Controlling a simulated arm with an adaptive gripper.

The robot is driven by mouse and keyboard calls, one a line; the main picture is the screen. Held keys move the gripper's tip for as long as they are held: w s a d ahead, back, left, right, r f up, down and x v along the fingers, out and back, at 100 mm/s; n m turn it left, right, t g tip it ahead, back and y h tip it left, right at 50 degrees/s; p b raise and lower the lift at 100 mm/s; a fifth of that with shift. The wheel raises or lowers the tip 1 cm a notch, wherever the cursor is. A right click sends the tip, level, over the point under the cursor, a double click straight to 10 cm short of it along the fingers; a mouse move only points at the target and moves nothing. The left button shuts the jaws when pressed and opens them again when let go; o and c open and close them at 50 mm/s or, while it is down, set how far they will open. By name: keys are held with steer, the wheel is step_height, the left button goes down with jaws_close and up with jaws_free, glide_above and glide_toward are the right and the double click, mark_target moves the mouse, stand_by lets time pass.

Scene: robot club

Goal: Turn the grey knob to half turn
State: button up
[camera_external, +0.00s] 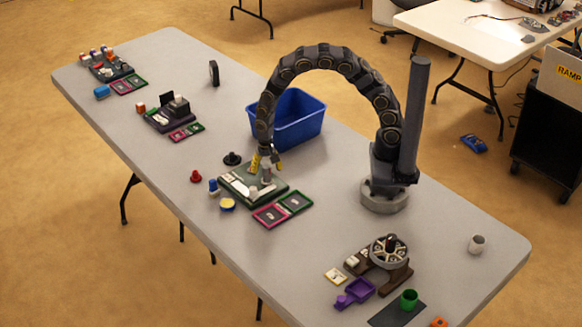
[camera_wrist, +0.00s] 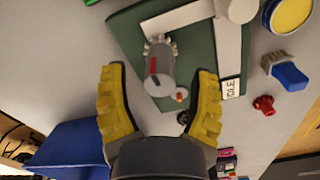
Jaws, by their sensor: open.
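A green board (camera_external: 278,186) with white strips lies near the middle of the table. In the wrist view, a grey knob (camera_wrist: 160,62) with a toothed rim and a red mark stands on this board (camera_wrist: 120,28). My gripper (camera_external: 266,160) is above the board in the outside view, close over a grey upright part that looks like the knob (camera_external: 266,173). In the wrist view my gripper's yellow fingers (camera_wrist: 158,72) are open, one on each side of the knob, with visible gaps. I cannot tell the knob's exact angle.
A pale round peg (camera_wrist: 240,9) stands on the same board. A yellow-topped round piece (camera_external: 227,204), a blue piece (camera_external: 213,187), a red piece (camera_external: 196,176) and a black piece (camera_external: 232,158) surround it. A blue bin (camera_external: 300,130) stands behind my gripper.

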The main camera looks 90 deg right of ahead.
mark_target(266, 167)
step_height(266, 167, up, 12)
steer(key=shift+f, duration=0.15)
steer(key=shift+w, duration=0.1)
stand_by(0.5)
steer(key=s+r+n, duration=0.4)
steer(key=s, duration=0.5)
steer(key=s+a+r+n+g, duration=0.1)
steer(key=s+r+n, duration=0.3)
steer(key=s, duration=0.5)
steer(key=s+a+r+n, duration=0.1)
steer(key=s+r+n, duration=0.2)
steer(key=s+n, duration=0.3)
steer(key=s, duration=0.2)
steer(key=shift+s+r+g, duration=0.3)
steer(key=shift+s+r, duration=0.1)
